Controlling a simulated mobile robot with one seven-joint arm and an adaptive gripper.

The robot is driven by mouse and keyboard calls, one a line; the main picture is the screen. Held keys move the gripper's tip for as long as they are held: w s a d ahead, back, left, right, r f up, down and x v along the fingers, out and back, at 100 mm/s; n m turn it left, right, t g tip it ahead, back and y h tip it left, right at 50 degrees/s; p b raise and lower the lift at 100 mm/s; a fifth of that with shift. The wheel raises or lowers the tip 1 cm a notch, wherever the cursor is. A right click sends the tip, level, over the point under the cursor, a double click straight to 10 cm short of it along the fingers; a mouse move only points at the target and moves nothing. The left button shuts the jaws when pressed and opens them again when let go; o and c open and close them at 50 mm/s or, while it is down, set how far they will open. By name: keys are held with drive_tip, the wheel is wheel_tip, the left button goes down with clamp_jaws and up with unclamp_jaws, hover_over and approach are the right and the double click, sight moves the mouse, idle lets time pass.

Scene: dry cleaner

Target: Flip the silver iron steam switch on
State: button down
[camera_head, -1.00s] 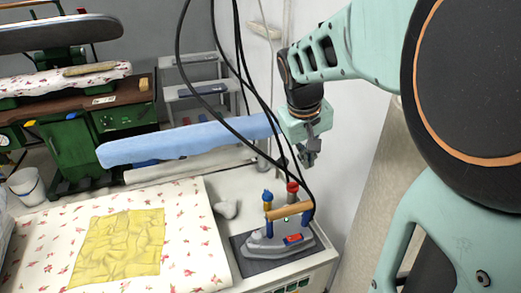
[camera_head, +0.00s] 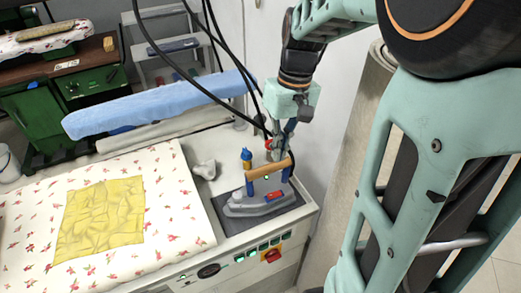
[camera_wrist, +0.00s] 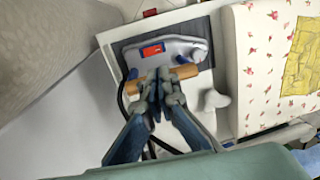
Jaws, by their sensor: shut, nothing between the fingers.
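The silver iron (camera_head: 240,209) stands on a dark pad (camera_head: 228,225) at the right end of the ironing station. It has a wooden handle (camera_head: 262,172) on blue posts and a red switch (camera_head: 273,196) on its body. My gripper (camera_head: 277,153) is shut and empty, just above the right end of the handle. In the wrist view the fingertips (camera_wrist: 163,76) overlap the wooden handle (camera_wrist: 183,74), and the red switch (camera_wrist: 153,50) shows just beyond them. I cannot tell whether the fingers touch the handle. The switch's position is too small to read.
Black cables (camera_head: 232,72) hang down beside my gripper to the iron. A white lump (camera_head: 205,169) lies left of the iron. A floral board with a yellow cloth (camera_head: 100,219) fills the left. A blue padded arm (camera_head: 160,103) stands behind. A wall is close on the right.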

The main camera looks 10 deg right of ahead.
sight(270, 196)
drive_tip(key=f, duration=0.4)
drive_tip(key=a+f, duration=0.1)
drive_tip(key=f, duration=0.8)
drive_tip(key=shift+s+a+f, duration=0.25)
drive_tip(key=shift+a+f, duration=0.1)
drive_tip(key=shift+a+f+b, duration=0.1)
drive_tip(key=shift+f+b, duration=0.3)
drive_tip(key=shift+b, duration=0.15)
drive_tip(key=shift+r, duration=0.1)
drive_tip(key=shift+w+d+r, duration=0.15)
drive_tip(key=shift+d, duration=0.6)
